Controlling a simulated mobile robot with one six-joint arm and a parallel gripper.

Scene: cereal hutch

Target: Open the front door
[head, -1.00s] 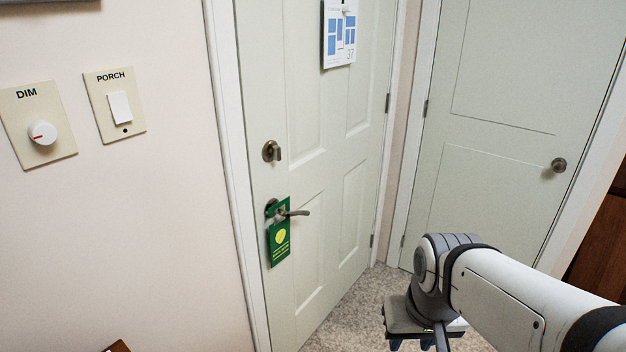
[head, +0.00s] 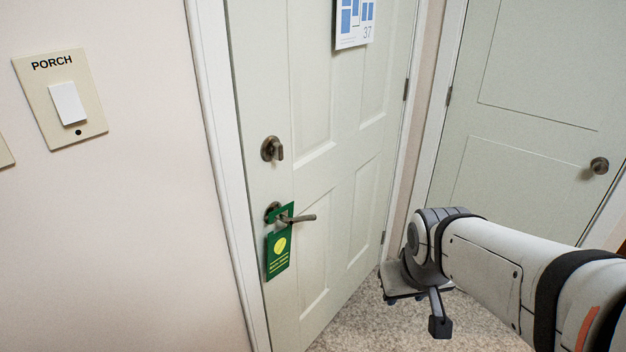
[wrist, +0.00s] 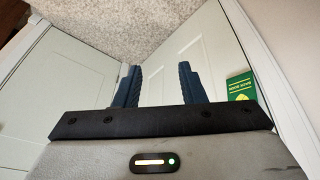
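The front door (head: 330,190) is pale and panelled, and stands shut in its white frame. Its lever handle (head: 300,218) is at the left side, with a green hanger tag (head: 278,252) hanging from it. A deadbolt thumb-turn (head: 272,149) sits above the handle. My gripper shows in the wrist view (wrist: 158,84) with two dark fingers apart and nothing between them. In the head view my arm is at the lower right, to the right of the handle and apart from it. The green tag also shows in the wrist view (wrist: 239,85), right of the fingers.
A second pale door (head: 530,130) with a round knob (head: 599,166) is at the right, shut. A PORCH switch (head: 68,102) is on the left wall. A calendar (head: 355,22) hangs on the front door. Speckled floor (head: 375,325) is clear below.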

